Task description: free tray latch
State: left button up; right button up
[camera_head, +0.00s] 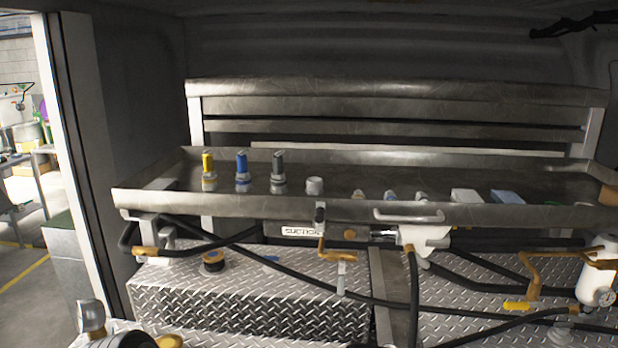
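A long grey metal tray (262,208) runs across the view on a metal frame. A pale bar handle (408,217) sits on its front lip. Below the handle is a whitish bracket or nozzle-like part (425,238). A small dark knob (319,213) with a yellow lever (338,255) below it shows at the tray's front, left of the handle. I cannot tell which of these parts is the latch. Neither of my grippers can be made out in this view.
Fittings with yellow (208,165), blue (242,166) and dark (279,168) tops stand in the tray, with smaller pieces to the right. Black hoses cross below, over a diamond-plate box (250,305). A white canister (598,270) is at right. A doorway opens at left.

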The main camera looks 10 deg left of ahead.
aim_at(319, 214)
jog(key=i+j, duration=0.35)
jog(key=k+j, duration=0.15)
jog(key=j, duration=0.2)
jog(key=k+j+z, duration=0.1)
jog(key=j, duration=0.2)
jog(key=k+j, duration=0.2)
jog(key=j, duration=0.15)
